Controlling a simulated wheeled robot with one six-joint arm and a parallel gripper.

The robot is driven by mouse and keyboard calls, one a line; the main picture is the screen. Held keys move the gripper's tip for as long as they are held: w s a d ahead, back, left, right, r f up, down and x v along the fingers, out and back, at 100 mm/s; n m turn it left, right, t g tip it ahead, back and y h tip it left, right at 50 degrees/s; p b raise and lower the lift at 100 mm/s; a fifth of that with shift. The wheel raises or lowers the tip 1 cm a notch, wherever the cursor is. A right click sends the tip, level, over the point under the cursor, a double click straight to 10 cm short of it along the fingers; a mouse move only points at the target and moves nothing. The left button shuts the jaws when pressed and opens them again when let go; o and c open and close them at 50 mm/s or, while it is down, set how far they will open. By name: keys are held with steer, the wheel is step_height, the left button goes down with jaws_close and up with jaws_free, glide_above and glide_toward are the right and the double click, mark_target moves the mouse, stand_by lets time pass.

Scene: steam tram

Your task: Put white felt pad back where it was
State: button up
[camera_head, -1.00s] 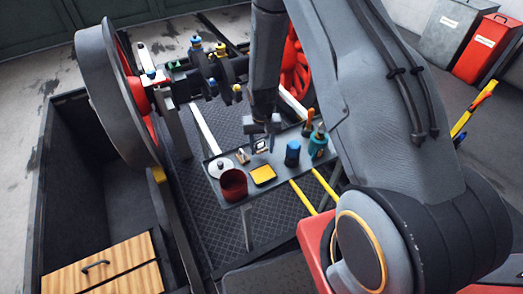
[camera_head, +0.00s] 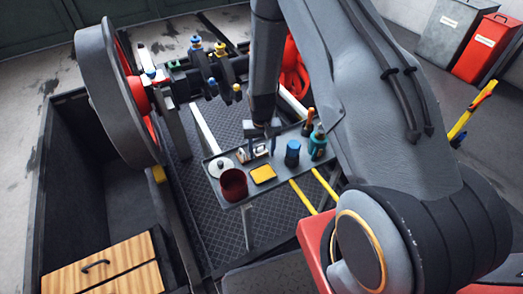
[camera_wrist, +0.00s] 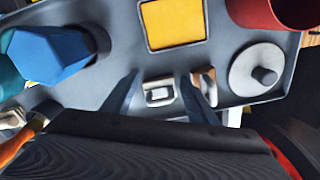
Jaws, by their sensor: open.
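A small whitish rectangular piece with a grey centre (camera_wrist: 160,92) lies on the grey tray and seems to be the white felt pad; its material is too small to tell. In the head view it shows small below my gripper (camera_head: 262,131). In the wrist view my gripper (camera_wrist: 159,77) is open, with one finger on each side of this piece. I cannot tell whether the fingers touch it. A tan block (camera_wrist: 205,82) stands just beyond the right finger.
A large wheel (camera_head: 112,95) stands at left.

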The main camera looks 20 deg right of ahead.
mark_target(262, 157)
step_height(262, 157, up, 12)
steer(key=s+d+r, duration=0.3)
steer(key=s+r, duration=0.7)
steer(key=s, duration=0.1)
steer(key=s+d+r, duration=0.3)
steer(key=s+r, duration=0.8)
steer(key=s, duration=0.1)
steer(key=shift+d+r, duration=0.15)
steer(key=shift+r, duration=0.1)
steer(key=a+r+n+p, duration=0.2)
steer(key=a+r+p, duration=0.1)
steer(key=a+p, duration=0.2)
steer(key=shift+a+r+p, duration=0.3)
steer(key=shift+a+p, duration=0.05)
steer(key=shift+a, duration=0.5)
